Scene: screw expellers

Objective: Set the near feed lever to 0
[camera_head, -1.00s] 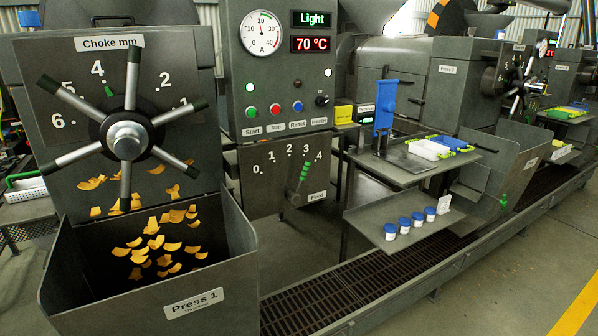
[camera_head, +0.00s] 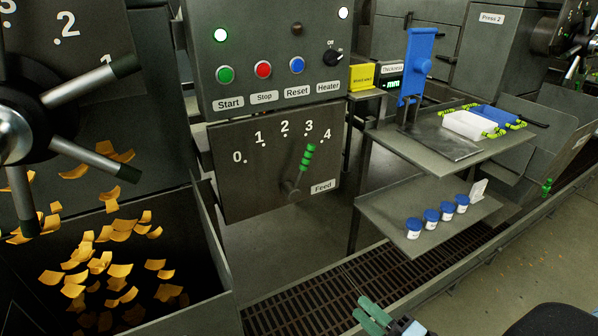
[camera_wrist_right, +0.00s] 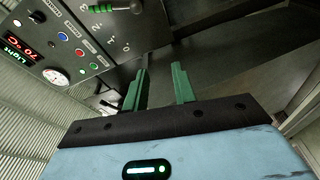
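The near feed lever (camera_head: 307,158) has a green ribbed grip and pivots low on the grey Feed panel (camera_head: 245,195), under an arc of numbers 0 to 4. It leans up and right, pointing at about 3. In the right wrist view the lever (camera_wrist_right: 101,8) shows at the top edge, its panel seen upside down. My right gripper (camera_head: 374,314) has green fingers and is at the bottom of the head view, below and right of the lever, not touching it. In the right wrist view its fingers (camera_wrist_right: 160,88) are apart with nothing between them. My left gripper is out of view.
The choke handwheel (camera_head: 12,135) and the bin of orange flakes (camera_head: 215,310) are left of the panel. Buttons (camera_head: 263,69) sit above it. A shelf with white, blue-lidded jars (camera_head: 431,219) stands to the right. Open space lies in front of the Feed panel.

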